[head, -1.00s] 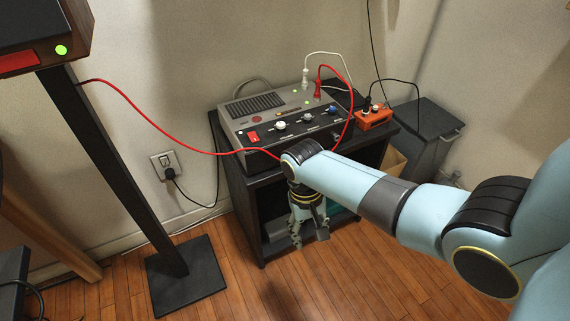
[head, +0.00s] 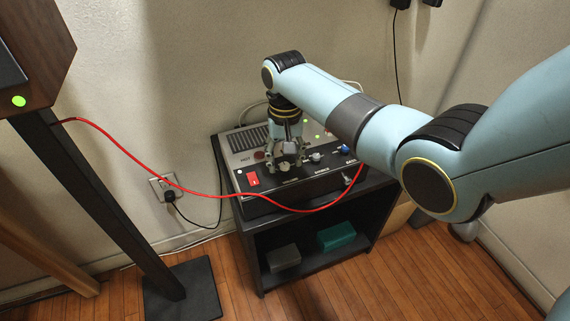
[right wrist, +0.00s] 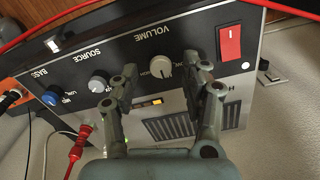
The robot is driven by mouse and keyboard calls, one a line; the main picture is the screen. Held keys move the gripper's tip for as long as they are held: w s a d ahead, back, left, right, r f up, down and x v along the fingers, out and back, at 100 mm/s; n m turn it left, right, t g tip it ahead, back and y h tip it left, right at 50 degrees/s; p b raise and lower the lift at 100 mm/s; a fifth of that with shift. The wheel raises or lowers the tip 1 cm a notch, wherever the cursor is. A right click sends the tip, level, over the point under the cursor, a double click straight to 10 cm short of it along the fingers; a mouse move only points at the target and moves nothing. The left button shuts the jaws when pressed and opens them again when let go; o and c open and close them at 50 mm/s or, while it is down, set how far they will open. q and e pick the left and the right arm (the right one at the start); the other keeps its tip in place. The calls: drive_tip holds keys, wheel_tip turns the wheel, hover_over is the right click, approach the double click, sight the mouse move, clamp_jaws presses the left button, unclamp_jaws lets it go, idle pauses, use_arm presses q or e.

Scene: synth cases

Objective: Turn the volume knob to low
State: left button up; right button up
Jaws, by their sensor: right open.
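The amplifier (head: 262,184) is a grey box with a black front panel, on top of a dark cabinet. In the right wrist view its panel appears upside down. The pale volume knob (right wrist: 160,67) sits beside the VOLUME label there; its exact setting is too small to tell. My right gripper (head: 289,160) is open and points down over the panel, hiding the volume knob in the head view. In the right wrist view its two fingers (right wrist: 162,70) lie on either side of the knob, with visible gaps and no clear contact. My left gripper is not in view.
The source knob (head: 315,156), blue bass knob (head: 345,149) and red switch (head: 252,179) share the panel. A red cable (head: 150,177) droops across the amplifier's front. The dark cabinet (head: 258,245) has boxes inside. A speaker stand (head: 110,215) stands at left.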

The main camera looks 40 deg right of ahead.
drive_tip(key=shift+f, duration=0.6)
clamp_jaws()
